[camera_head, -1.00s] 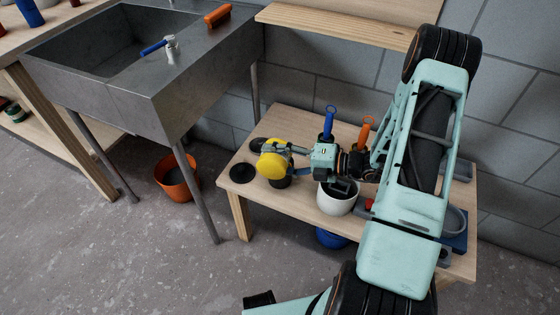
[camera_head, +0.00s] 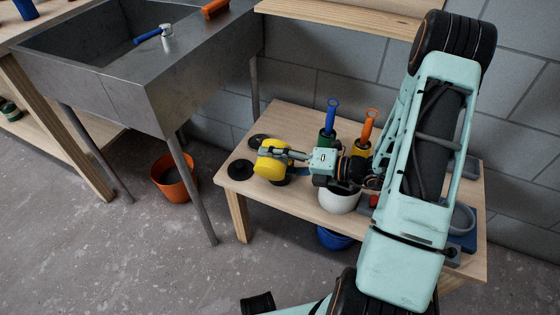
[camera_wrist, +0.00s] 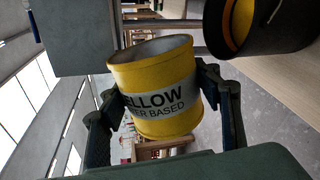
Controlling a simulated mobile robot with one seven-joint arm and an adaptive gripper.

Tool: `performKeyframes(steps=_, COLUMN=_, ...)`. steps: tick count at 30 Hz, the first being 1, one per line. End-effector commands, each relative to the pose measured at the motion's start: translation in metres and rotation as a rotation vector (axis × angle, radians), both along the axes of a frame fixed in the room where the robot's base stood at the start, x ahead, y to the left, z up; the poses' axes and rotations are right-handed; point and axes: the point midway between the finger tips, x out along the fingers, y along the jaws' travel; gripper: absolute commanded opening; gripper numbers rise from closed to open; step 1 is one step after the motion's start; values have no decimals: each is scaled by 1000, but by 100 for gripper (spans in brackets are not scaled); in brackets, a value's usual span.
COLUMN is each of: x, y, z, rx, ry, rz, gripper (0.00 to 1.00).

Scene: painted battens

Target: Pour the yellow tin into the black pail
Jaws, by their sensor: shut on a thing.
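The yellow tin (camera_head: 271,166) is held by my gripper (camera_head: 277,155) over the left part of the low wooden table. In the wrist view the yellow tin (camera_wrist: 150,75) sits between both fingers, with a grey label band and a pale inside showing at its mouth. It lies tipped well over, roughly on its side. The black pail (camera_wrist: 293,40) is at the upper right of the wrist view, close to the tin's mouth, with yellow showing inside it. In the head view only a dark bit beneath the tin shows, and the pail is mostly hidden.
Black discs (camera_head: 240,169) lie at the table's left end. A white pot (camera_head: 338,201) and upright blue-handled (camera_head: 332,112) and orange-handled (camera_head: 368,125) tools stand near my wrist. A metal sink (camera_head: 150,85) is left; an orange bucket (camera_head: 172,180) stands on the floor.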

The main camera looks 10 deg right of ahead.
Motion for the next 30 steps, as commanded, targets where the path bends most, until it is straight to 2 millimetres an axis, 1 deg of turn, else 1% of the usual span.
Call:
performKeyframes(steps=6, x=-7, y=4, z=-7, rx=-28, ry=-59, rz=0, gripper=18)
performKeyframes(steps=8, x=-7, y=4, z=0, rx=-47, ry=-98, rz=-1, gripper=18)
performKeyframes(steps=12, x=-9, y=5, z=4, rx=-92, ry=-185, rz=-2, gripper=18)
performKeyframes(steps=19, x=-11, y=6, z=-10, rx=-166, ry=-329, rz=-1, gripper=18)
performKeyframes(steps=21, x=-11, y=6, z=-4, rx=-190, ry=-377, rz=-2, gripper=18)
performKeyframes(steps=25, x=-12, y=6, z=0, rx=-236, ry=-466, rz=-1, gripper=18)
performKeyframes(steps=27, x=-14, y=7, z=-8, rx=-257, ry=-508, rz=-1, gripper=18)
performKeyframes(steps=30, x=-15, y=8, z=-13, rx=-291, ry=-573, rz=-1, gripper=18)
